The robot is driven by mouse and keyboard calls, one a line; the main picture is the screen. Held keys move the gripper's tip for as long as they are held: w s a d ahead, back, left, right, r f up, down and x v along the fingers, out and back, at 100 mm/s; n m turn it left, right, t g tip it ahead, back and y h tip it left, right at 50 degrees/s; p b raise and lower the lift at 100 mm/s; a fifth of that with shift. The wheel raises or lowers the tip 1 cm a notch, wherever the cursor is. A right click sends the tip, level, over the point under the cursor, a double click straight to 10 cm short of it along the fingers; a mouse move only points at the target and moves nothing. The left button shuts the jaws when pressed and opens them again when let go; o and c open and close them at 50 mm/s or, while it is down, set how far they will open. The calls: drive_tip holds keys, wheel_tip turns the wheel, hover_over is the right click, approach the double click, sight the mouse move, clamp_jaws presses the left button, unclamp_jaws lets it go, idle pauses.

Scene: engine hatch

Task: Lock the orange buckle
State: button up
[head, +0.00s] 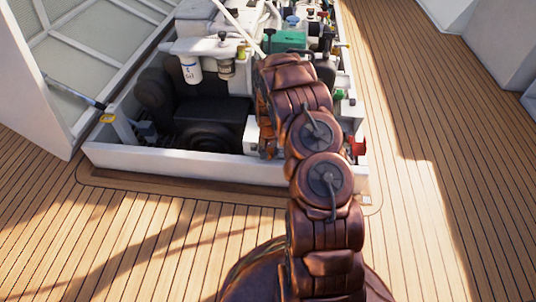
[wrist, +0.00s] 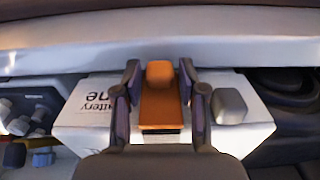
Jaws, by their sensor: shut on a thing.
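The orange buckle (wrist: 160,108) shows in the middle of the wrist view. It stands at the edge of a white box with printed lettering (wrist: 95,100), close to a pale rim. My gripper (wrist: 160,82) has one finger on each side of the buckle and is shut on it. Whether the buckle is locked cannot be told. In the head view my copper-coloured arm reaches forward over the hatch's near right corner, and it hides the gripper and the buckle.
The open engine hatch (head: 180,165) has a white raised rim, with a dark engine (head: 205,118) inside. A raised lid (head: 75,60) stands at the left with a strut (head: 75,92). A grey block (wrist: 229,106) sits right of the fingers. Wooden deck (head: 440,200) is clear at the right.

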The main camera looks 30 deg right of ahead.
drive_tip(key=shift+w+d+f+t+h+p, duration=0.15)
drive_tip(key=shift+t+h+p, duration=0.3)
drive_tip(key=shift+t+h, duration=0.3)
drive_tip(key=shift+w, duration=0.1)
drive_tip(key=o, duration=0.9)
drive_tip(key=shift+v, duration=6)
